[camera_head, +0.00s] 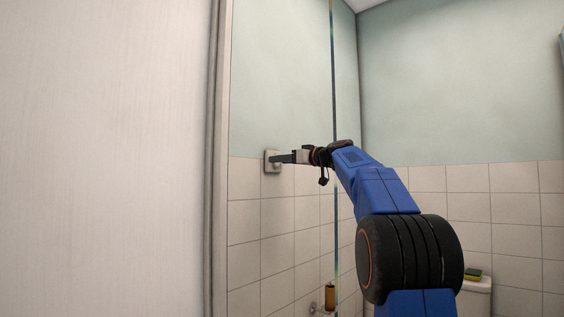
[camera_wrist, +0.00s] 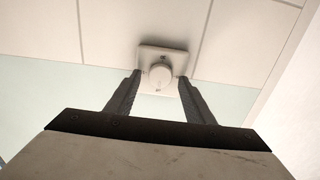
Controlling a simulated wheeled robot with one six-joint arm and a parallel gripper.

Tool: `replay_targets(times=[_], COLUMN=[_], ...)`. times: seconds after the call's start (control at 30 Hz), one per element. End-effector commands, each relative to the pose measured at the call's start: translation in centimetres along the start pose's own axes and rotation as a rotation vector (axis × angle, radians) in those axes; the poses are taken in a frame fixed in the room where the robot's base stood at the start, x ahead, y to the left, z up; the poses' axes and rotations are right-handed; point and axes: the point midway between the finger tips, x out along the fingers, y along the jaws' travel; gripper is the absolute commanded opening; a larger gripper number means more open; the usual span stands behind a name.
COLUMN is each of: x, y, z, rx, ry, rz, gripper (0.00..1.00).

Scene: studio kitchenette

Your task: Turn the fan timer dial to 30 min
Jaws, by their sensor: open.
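The fan timer dial (camera_wrist: 160,73) is a round pale knob on a square wall plate (camera_wrist: 163,56), mounted on the tiled wall. In the head view the plate (camera_head: 268,161) sits at the top of the tiles, left of the arm, with the knob mostly hidden by my gripper. My gripper (camera_head: 278,159) reaches to the plate from the right. In the wrist view my gripper (camera_wrist: 159,76) is open, with one finger on each side of the dial. I cannot tell whether the fingers touch it. The dial's markings are too small to read.
A glass panel edge (camera_head: 334,100) stands upright just behind my wrist. A pale door or wall panel (camera_head: 100,160) fills the left. A brown bottle (camera_head: 330,296) stands on a low wall holder. A yellow-green sponge (camera_head: 473,274) lies on a white ledge at lower right.

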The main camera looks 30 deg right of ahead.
Motion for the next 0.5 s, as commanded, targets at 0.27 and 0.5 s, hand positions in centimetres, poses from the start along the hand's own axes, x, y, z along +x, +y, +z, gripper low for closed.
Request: replay_targets(times=[0.27, 0.5], x=[0.31, 0.3], y=[0.02, 0.02], z=[0.02, 0.02], rx=[0.0, 0.0], ry=[0.0, 0.0], rz=[0.0, 0.0], gripper=[0.48, 0.08])
